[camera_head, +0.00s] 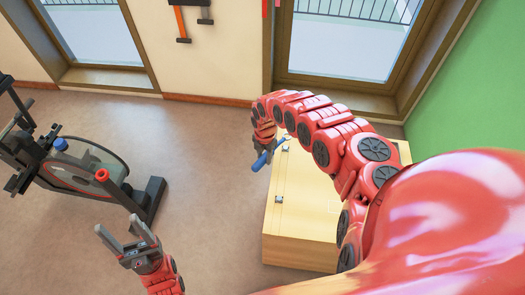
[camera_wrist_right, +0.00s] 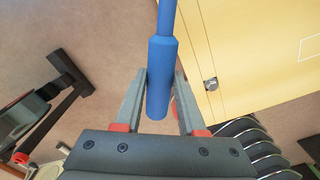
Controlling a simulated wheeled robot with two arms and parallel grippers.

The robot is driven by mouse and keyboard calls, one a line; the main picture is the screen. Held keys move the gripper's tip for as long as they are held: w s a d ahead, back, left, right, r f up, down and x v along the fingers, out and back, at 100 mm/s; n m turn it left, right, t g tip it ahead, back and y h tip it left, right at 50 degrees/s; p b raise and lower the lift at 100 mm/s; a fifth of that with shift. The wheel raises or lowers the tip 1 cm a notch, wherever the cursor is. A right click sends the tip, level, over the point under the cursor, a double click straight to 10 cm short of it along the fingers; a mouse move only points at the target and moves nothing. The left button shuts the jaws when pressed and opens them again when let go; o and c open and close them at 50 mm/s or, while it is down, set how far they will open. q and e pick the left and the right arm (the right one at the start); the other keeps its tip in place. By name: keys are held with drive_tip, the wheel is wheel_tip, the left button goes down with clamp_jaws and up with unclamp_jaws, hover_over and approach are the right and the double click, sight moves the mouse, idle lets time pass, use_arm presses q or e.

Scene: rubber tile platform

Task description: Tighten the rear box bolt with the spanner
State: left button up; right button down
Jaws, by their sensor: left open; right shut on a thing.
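My right gripper (camera_head: 266,143) is shut on the blue handle of the spanner (camera_head: 261,161). The handle also shows between the two fingers of my right gripper (camera_wrist_right: 160,90) in the right wrist view, where the spanner (camera_wrist_right: 160,75) runs out of the top edge, so its head is hidden there. In the head view the tool lies over the far left edge of the pale yellow box (camera_head: 300,232). A small metal bolt (camera_head: 278,199) sits on the box's near left part. The rear bolt is hard to make out near the spanner. My left gripper (camera_head: 122,243) is open and empty, left of the box.
An exercise bike (camera_head: 75,175) with blue and red knobs stands on the floor at the left. Windows and a wall with hanging tools (camera_head: 185,20) are behind. A green wall (camera_head: 480,100) is at the right. The floor between bike and box is clear.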

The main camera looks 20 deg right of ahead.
drive_tip(key=shift+f+b, duration=2.4)
drive_tip(key=shift+f, duration=0.5)
drive_tip(key=shift+f+b, duration=0.85)
drive_tip(key=shift+f, duration=0.1)
drive_tip(key=w+m, duration=0.1)
drive_tip(key=w+a+m, duration=0.1)
drive_tip(key=shift+w+a, duration=0.2)
drive_tip(key=shift+w, duration=0.2)
drive_tip(key=shift+m, duration=0.3)
